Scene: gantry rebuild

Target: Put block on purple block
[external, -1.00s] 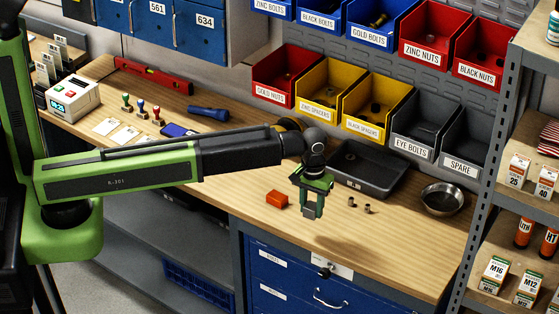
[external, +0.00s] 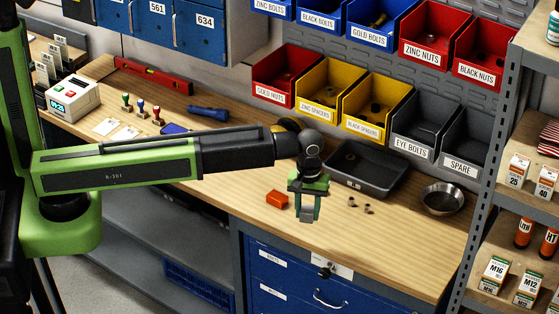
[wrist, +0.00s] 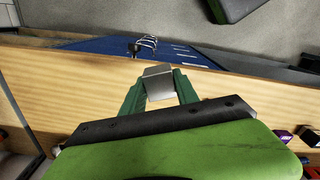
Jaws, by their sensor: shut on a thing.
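My gripper (external: 307,208) is shut on a silver-grey block (external: 307,216), held above the wooden bench. In the wrist view my gripper (wrist: 160,90) has the grey block (wrist: 159,79) between its green fingers. A purple block (wrist: 283,136) lies on the bench at the right of the wrist view, apart from my gripper. I cannot make out the purple block in the external view. An orange-red block (external: 277,199) lies on the bench to the left of my gripper.
A black tray (external: 365,172) and a metal bowl (external: 442,199) stand behind and right of my gripper. Small nuts (external: 368,209) lie near the tray. The bench's front edge (external: 340,263) is close, with blue drawers (external: 290,280) below. Bins (external: 370,110) line the back.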

